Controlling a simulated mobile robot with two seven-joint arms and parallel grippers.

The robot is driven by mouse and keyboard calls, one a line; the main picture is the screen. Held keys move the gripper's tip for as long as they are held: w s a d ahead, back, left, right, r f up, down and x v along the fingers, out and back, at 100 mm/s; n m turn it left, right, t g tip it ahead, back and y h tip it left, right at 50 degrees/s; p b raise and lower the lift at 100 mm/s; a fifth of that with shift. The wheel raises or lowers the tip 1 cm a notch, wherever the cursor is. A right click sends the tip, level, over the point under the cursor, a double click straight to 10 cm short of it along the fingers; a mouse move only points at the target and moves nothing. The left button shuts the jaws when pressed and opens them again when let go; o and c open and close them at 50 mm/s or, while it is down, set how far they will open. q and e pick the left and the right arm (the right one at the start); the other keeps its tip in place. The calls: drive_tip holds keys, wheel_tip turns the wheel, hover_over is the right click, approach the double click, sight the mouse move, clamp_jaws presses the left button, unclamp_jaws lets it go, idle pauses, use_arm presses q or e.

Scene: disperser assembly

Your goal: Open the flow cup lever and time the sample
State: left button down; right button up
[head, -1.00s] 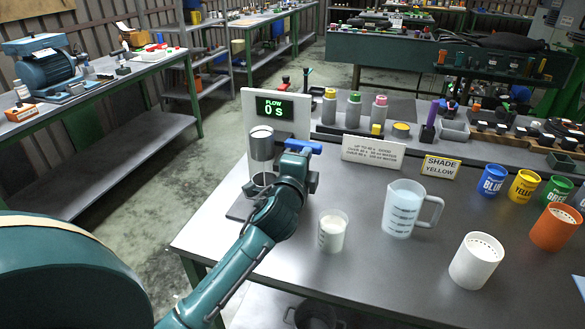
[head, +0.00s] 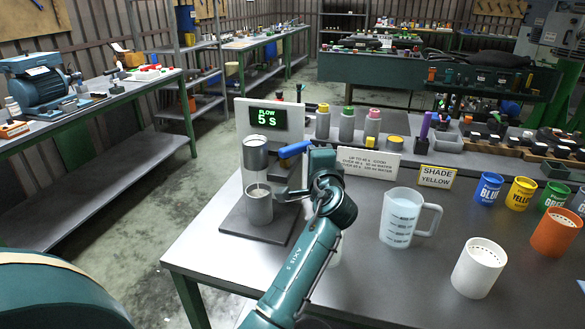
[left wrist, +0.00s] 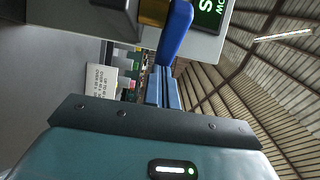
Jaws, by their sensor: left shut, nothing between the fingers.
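The metal flow cup (head: 255,155) is held on its stand in the head view. A thin pale stream runs from it into the clear receiving cup (head: 258,206) on the stand's base. The blue lever (head: 295,148) points right from the cup and slants slightly upward; it also shows in the left wrist view (left wrist: 175,32). The display (head: 276,118) reads FLOW with what looks like 5 s. My left gripper (head: 310,167) is shut and empty close beside the lever; in the wrist view its fingers (left wrist: 164,88) are together. Contact with the lever is unclear. My right gripper is out of view.
A clear jug (head: 403,218), a white perforated cup (head: 479,267) and an orange cup (head: 556,232) stand right of my arm. The instruction card (head: 368,162) and SHADE YELLOW sign (head: 436,176) stand behind. My arm mostly hides a beaker. The bench's front left is clear.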

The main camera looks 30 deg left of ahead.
use_arm(q)
drive_tip(key=shift+x, duration=0.95)
drive_tip(key=shift+w, duration=0.15)
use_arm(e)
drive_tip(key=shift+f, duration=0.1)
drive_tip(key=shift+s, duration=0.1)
